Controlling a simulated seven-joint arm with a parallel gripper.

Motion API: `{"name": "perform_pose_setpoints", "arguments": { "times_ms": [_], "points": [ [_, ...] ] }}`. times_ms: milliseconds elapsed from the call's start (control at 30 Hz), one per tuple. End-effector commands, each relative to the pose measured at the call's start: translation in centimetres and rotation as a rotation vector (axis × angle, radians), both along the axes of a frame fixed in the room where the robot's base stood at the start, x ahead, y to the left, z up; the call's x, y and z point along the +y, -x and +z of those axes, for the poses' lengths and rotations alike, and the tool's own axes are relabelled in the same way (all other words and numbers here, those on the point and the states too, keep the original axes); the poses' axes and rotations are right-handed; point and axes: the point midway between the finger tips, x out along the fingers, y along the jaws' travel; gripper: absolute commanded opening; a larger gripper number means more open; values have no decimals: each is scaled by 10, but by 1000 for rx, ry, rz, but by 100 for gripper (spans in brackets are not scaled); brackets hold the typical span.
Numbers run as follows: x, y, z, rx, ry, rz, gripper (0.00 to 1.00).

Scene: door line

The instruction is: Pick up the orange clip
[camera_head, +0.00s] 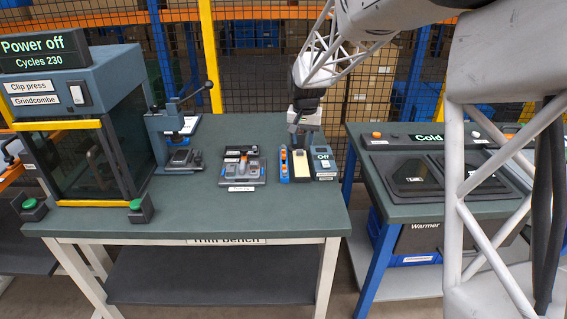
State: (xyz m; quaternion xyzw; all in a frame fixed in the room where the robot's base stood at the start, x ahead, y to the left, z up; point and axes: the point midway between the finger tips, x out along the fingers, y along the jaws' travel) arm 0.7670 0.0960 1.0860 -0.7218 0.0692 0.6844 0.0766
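No piece can be made out for certain as the orange clip at this size. A narrow blue piece with orange on it (284,165) stands on the trim bench (210,215), right of the centre fixture. The grey fixture (243,168) left of it also shows small orange parts. My gripper (299,138) points down at the back right of the bench, just above or behind a block with a cream face (301,166). It is to the right of the blue and orange piece. The fingertips are small and dark, so their opening cannot be made out.
A clip press (75,80) reading "Power off" stands at the left, with green buttons (136,205) in front. A lever press (182,158) stands beside it. A small "Off" unit (323,160) is right of my gripper. The bench front is clear.

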Motion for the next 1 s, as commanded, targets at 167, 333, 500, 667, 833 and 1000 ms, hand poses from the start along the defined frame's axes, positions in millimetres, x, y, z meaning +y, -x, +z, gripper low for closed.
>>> {"name": "perform_pose_setpoints", "arguments": {
  "times_ms": [167,333,500,667,833,1000],
  "points": [
    [17,-41,-32,21,1,-17,37],
    [32,-76,-61,37,2,-34,37],
    [45,-101,-85,47,3,-48,37],
    [51,-113,-96,52,3,-54,37],
    [52,-115,-99,54,3,-56,37],
    [52,-115,-99,54,3,-56,37]
  ]
}}
